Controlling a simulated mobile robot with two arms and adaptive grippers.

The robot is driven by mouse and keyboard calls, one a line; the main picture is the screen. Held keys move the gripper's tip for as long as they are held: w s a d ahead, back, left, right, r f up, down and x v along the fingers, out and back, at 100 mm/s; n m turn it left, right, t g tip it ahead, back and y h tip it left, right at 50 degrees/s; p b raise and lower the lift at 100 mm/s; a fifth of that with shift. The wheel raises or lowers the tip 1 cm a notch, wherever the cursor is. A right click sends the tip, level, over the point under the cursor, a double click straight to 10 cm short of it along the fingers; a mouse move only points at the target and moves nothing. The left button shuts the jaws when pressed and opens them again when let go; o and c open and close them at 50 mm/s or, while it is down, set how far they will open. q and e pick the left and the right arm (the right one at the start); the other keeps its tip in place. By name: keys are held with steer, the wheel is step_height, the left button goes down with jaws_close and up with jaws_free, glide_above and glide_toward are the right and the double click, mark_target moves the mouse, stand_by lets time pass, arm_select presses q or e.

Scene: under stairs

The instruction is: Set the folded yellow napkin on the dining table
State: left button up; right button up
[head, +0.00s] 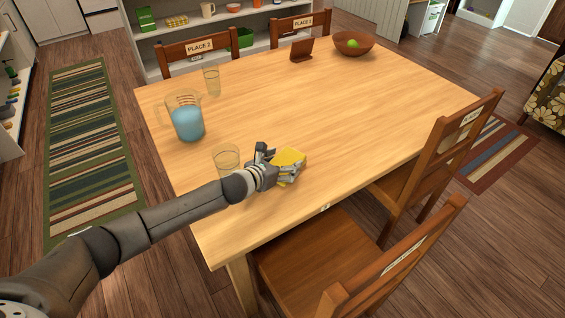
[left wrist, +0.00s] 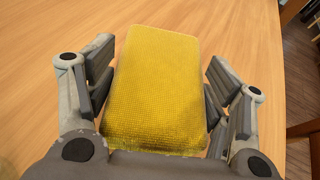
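The folded yellow napkin (head: 289,157) is at the near edge area of the wooden dining table (head: 300,105), right of a drinking glass. In the left wrist view the napkin (left wrist: 156,85) is a thick rounded block between the fingers. My left gripper (head: 287,167) is low over the table around the napkin. Its fingers (left wrist: 160,85) stand on both sides of the napkin, with narrow gaps visible at its edges, so it looks open. The napkin appears to lie on the tabletop, though its underside is hidden. My right gripper is not in view.
A glass (head: 227,160) stands close behind my left wrist. A pitcher of blue liquid (head: 186,117) and another glass (head: 211,82) are farther back. A bowl with a green fruit (head: 353,45) is at the far end. Chairs surround the table; its middle is clear.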

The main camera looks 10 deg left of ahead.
arm_select(q)
steer(key=o, duration=0.4)
steer(key=shift+r, duration=0.15)
steer(key=v, duration=1.2)
steer(key=shift+p, duration=0.35)
